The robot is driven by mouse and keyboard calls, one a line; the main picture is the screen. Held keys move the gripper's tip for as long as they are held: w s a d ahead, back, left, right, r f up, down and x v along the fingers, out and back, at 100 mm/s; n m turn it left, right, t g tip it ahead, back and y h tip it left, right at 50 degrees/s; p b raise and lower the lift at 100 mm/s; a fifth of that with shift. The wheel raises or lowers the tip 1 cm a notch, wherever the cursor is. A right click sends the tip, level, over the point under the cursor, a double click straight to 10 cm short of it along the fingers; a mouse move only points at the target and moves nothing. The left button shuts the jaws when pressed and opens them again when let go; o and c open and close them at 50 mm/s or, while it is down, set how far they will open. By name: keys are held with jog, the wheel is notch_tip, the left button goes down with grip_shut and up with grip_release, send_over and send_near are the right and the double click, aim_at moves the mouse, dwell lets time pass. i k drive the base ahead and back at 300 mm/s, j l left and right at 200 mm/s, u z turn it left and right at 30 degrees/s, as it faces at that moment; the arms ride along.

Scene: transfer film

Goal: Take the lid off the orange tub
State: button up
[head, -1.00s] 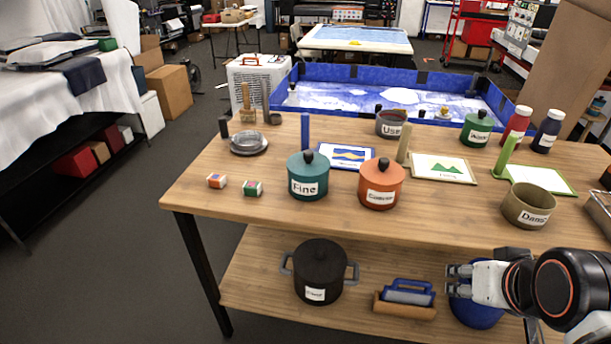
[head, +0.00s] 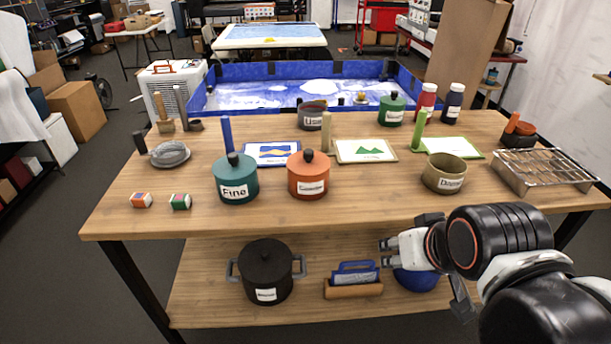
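The orange tub (head: 308,184) stands upright near the middle of the wooden table, with a white label on its front. Its orange lid (head: 308,163) with a dark round knob (head: 308,155) sits on top. My gripper (head: 384,252) is in front of the table's front edge, lower than the tabletop and to the right of the tub. It points left. Its fingers look apart with nothing between them, though they are small in the view.
A teal tub (head: 236,186) stands close left of the orange tub. An upright beige post (head: 326,132) and framed picture (head: 366,151) are behind it. An olive pot (head: 445,181) and wire rack (head: 543,171) stand right. The tabletop before the tub is clear.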

aim_at(308, 162)
jog(key=i+l, duration=0.6)
jog(key=i+u, duration=0.1)
jog(key=u, duration=0.35)
jog(key=l+u, duration=0.15)
jog(key=u, duration=0.25)
jog(key=i+l+u, duration=0.15)
jog(key=u, duration=0.3)
jog(key=l+u, duration=0.15)
jog(key=u, duration=0.3)
